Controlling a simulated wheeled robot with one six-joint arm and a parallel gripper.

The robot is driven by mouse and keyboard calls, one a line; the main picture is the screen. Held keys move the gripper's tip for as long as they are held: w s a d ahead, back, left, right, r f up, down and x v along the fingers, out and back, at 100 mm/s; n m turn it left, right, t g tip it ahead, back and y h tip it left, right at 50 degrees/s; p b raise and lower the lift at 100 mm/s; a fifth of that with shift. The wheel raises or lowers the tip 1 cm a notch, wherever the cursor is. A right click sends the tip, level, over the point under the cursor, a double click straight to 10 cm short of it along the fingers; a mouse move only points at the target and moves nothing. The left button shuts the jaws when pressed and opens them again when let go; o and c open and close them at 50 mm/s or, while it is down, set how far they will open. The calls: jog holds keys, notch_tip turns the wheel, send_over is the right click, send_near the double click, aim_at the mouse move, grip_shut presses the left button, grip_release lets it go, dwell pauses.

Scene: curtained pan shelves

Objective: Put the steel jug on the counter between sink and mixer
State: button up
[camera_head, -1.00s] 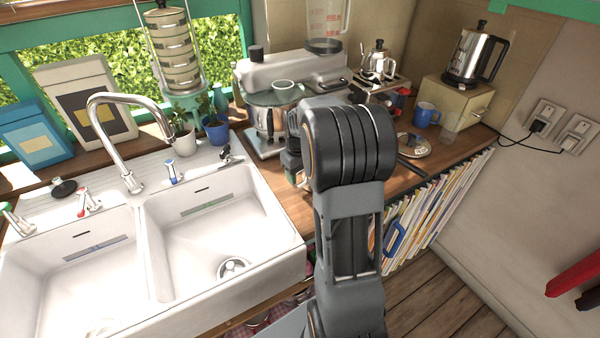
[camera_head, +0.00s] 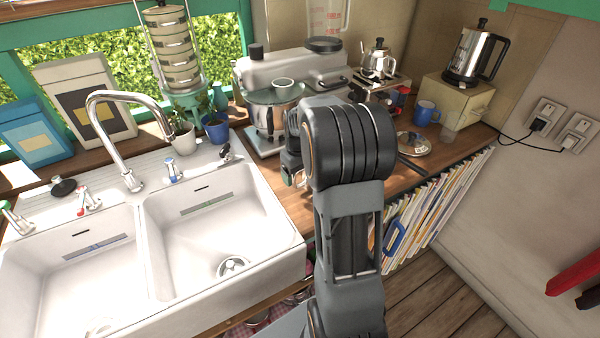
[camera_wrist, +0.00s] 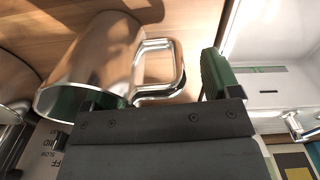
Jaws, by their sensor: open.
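The steel jug (camera_wrist: 95,60) shows at the upper left of the wrist view, on the wooden counter (camera_wrist: 190,25). Its shiny looped handle (camera_wrist: 178,70) points right, toward the space between my fingers. My gripper (camera_wrist: 155,88) is open; its green-padded right finger lies right of the handle, apart from it. The other finger is largely hidden near the jug's rim. In the head view my gripper (camera_head: 293,165) is mostly behind my arm, over the counter between the sink (camera_head: 215,235) and the mixer (camera_head: 290,70). The jug cannot be made out clearly there.
The mixer bowl (camera_head: 268,118) stands just behind my gripper. A tap (camera_head: 120,140) rises behind the sink. Below the counter stands a row of magazines (camera_head: 435,210).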

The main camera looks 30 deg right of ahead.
jog(key=shift+r, duration=0.1)
notch_tip(320, 180, up, 14)
jog(key=shift+b, duration=0.45)
jog(key=shift+a+f, duration=0.1)
jog(key=shift+f, duration=0.1)
jog(key=shift+c, duration=0.3)
grip_shut()
dwell(0.6)
dwell(0.4)
jog(key=shift+r, duration=0.15)
notch_tip(320, 180, up, 12)
jog(key=p, duration=0.9)
jog(key=shift+s, duration=0.15)
dwell(0.5)
jog(key=shift+a, duration=0.1)
dwell(0.4)
